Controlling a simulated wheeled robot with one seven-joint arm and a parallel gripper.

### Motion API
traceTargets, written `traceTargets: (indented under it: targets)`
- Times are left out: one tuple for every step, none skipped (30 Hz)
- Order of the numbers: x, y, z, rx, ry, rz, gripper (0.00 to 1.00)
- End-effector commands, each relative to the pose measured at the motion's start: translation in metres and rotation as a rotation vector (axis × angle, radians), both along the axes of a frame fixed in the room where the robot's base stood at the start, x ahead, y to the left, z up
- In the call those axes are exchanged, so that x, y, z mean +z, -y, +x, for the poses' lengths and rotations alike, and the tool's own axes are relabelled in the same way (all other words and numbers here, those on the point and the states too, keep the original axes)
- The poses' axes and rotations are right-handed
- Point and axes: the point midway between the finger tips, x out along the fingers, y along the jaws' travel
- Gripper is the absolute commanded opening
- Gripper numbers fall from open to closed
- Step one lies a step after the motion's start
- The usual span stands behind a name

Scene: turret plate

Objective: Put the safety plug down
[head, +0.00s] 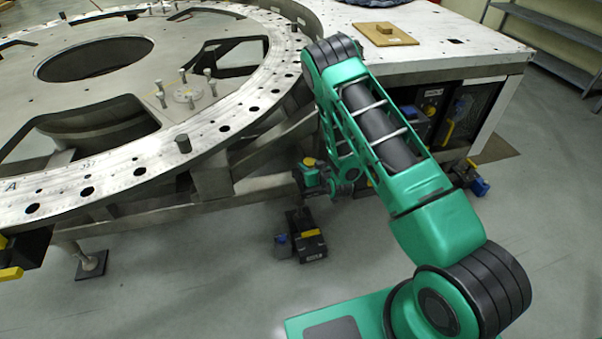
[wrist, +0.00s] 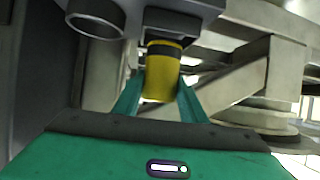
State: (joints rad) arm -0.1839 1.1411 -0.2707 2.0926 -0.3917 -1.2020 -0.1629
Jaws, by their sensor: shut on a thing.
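The safety plug (wrist: 161,80), a yellow cylinder with a dark band near its upper end, is between the green fingers of my gripper (wrist: 160,92) in the wrist view. The fingers are shut on its sides. The upper end of the plug meets or overlaps a dark block (wrist: 172,22); I cannot tell whether they touch. A small yellow-orange top shows there, too small to identify for sure.
The metal bench (head: 440,60) has a wooden block on a board (head: 385,34) on top. Its side holds dark equipment with yellow and blue parts. A large ring plate (head: 150,160) fills the left. A black-and-yellow unit (head: 306,238) stands on the floor, which is clear in front.

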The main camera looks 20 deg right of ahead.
Motion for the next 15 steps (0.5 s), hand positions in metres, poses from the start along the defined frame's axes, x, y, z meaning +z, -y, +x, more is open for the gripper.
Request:
traceTargets:
  targets:
    - [-0.008, 0.0, 0.0, 0.001, -0.002, 0.0, 0.12]
    - [-0.013, 0.0, 0.0, 0.001, -0.002, 0.0, 0.12]
    - [-0.018, 0.0, 0.0, 0.001, -0.001, 0.0, 0.12]
    - [-0.021, -0.001, 0.0, 0.001, -0.001, 0.0, 0.12]
    - [-0.024, -0.001, 0.0, 0.001, -0.001, 0.0, 0.12]
    - [-0.025, -0.001, 0.0, 0.001, 0.001, 0.001, 0.12]
    - [-0.025, -0.001, 0.0, 0.001, 0.002, 0.001, 0.12]
    - [-0.025, -0.001, 0.0, 0.001, 0.002, 0.001, 0.12]
    - [-0.025, -0.001, 0.0, 0.001, 0.002, 0.001, 0.12]
    - [-0.025, -0.001, 0.0, 0.001, 0.002, 0.001, 0.12]
    - [-0.025, -0.001, 0.0, 0.0, 0.002, 0.002, 0.12]
    - [-0.025, -0.001, 0.0, 0.0, 0.002, 0.002, 0.12]
    - [-0.025, -0.001, 0.0, 0.0, 0.002, 0.002, 0.12]
    - [-0.025, -0.001, 0.0, 0.0, 0.002, 0.002, 0.12]
    - [-0.025, 0.0, 0.0, 0.0, 0.001, 0.002, 0.45]
